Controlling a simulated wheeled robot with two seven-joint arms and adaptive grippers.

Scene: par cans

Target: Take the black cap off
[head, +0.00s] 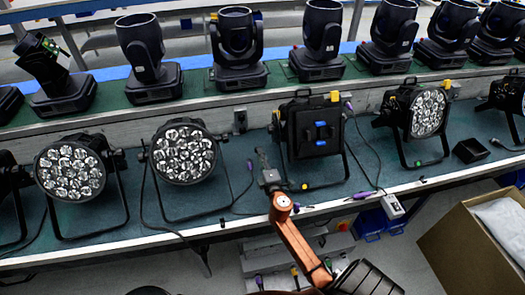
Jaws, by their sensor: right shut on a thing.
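A par can with a square black face (316,128) and blue fittings stands in its yoke at the middle of the bench. This face looks like a cover, but I cannot tell whether it is the black cap. My right gripper (263,160) reaches up from below and is at the lower left of this par can, over the bench. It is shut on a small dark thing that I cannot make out. I cannot tell whether the gripper touches the par can. My left gripper is not in view.
Par cans with bare lenses stand on the left (72,172) and (183,153) and on the right (428,113). An open black box (470,150) lies on the green bench (380,165). Moving-head lights (237,45) line the shelf behind. A cardboard box (465,250) stands lower right. Cables cross the bench edge.

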